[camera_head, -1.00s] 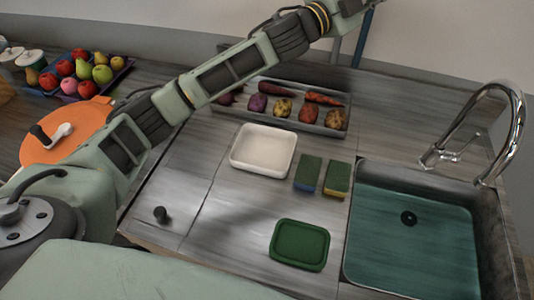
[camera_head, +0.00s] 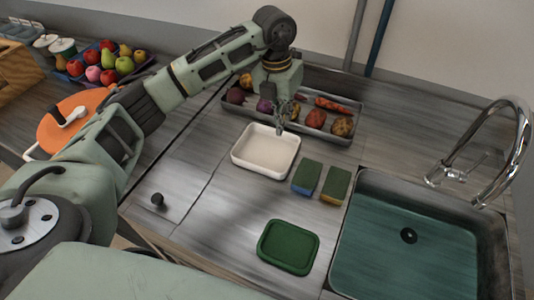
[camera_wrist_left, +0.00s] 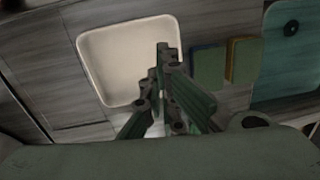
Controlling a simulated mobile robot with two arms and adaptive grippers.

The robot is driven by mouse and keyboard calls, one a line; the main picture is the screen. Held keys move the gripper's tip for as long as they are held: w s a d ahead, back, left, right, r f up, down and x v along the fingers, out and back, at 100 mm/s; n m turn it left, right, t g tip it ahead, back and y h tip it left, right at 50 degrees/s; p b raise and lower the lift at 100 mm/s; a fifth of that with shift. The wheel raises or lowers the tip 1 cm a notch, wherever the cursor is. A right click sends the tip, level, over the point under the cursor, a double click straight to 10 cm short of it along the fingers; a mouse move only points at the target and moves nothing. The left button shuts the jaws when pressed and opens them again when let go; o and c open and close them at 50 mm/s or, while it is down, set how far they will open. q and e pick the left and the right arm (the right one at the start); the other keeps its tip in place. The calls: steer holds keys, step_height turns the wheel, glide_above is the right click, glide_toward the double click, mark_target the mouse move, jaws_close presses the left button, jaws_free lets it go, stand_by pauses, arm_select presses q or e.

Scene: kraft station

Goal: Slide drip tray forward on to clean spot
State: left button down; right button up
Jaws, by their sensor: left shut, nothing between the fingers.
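A shallow white tray (camera_head: 262,165) lies on the grey wooden counter, left of the sink; it also shows in the left wrist view (camera_wrist_left: 115,65). A dark green tray or lid (camera_head: 288,247) lies nearer to me on the same counter. I cannot tell which spot is the clean one. My left gripper (camera_head: 281,128) points down at the far edge of the white tray, shut and empty. In the left wrist view its fingers (camera_wrist_left: 163,58) overlap the tray's inside and rim; contact is not clear. My right gripper is not in view.
A metal tray of vegetables (camera_head: 347,139) stands just behind the gripper. Two sponges (camera_head: 306,177) lie right of the white tray, beside the sink (camera_head: 410,235). A small dark knob (camera_head: 157,199) is front left. Counter between the white and green trays is bare.

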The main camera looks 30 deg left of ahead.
arm_select(q)
steer(key=a+y, duration=0.1)
steer(key=a, duration=0.2)
steer(key=p, duration=0.3)
glide_above(265, 161)
steer(key=w, duration=0.4)
steer(key=shift+n, duration=0.3)
step_height(265, 161, down, 9)
steer(key=shift+s+f, duration=0.1)
steer(key=s+p, duration=0.2)
steer(key=shift+s+f+p, duration=0.35)
steer(key=shift+s+p, duration=0.05)
steer(key=shift+s, duration=0.65)
steer(key=shift+f, duration=0.1)
steer(key=shift+w, duration=0.15)
steer(key=shift+f, duration=0.1)
